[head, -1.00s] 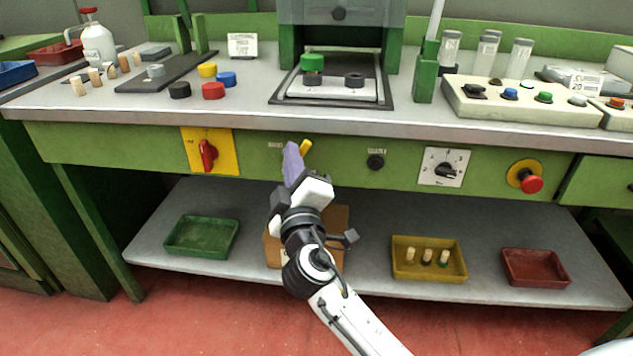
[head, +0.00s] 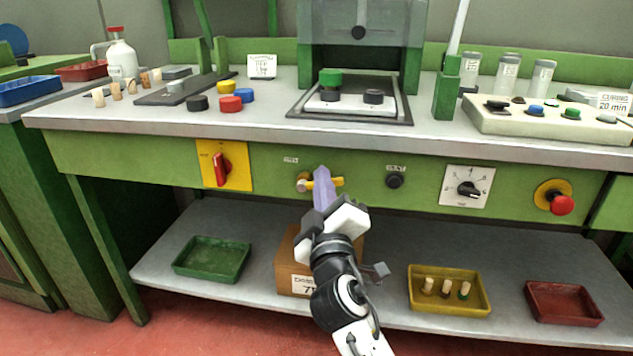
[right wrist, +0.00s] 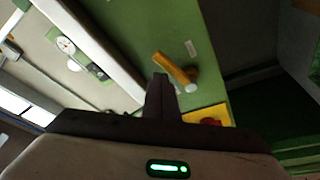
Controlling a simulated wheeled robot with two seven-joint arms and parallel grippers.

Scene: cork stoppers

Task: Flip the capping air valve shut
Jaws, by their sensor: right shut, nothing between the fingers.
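The air valve (head: 303,183) sits on the green front panel, under a small label, with a brass body and a yellow lever (head: 338,182). In the head view the lever points right, nearly level. My right gripper (head: 321,172) is shut and empty; its purple-grey fingers cross in front of the lever and hide its middle. In the right wrist view the yellow lever (right wrist: 172,66) runs from a silver hub (right wrist: 191,88), and the fingertips (right wrist: 160,80) are close beside it. I cannot tell whether they touch. My left gripper is not in view.
A red rotary switch (head: 222,170) is left of the valve; a black knob (head: 394,181), a dial (head: 467,188) and a red stop button (head: 562,204) are to the right. The bench edge (head: 330,133) overhangs above. A cardboard box (head: 290,272) stands on the shelf below.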

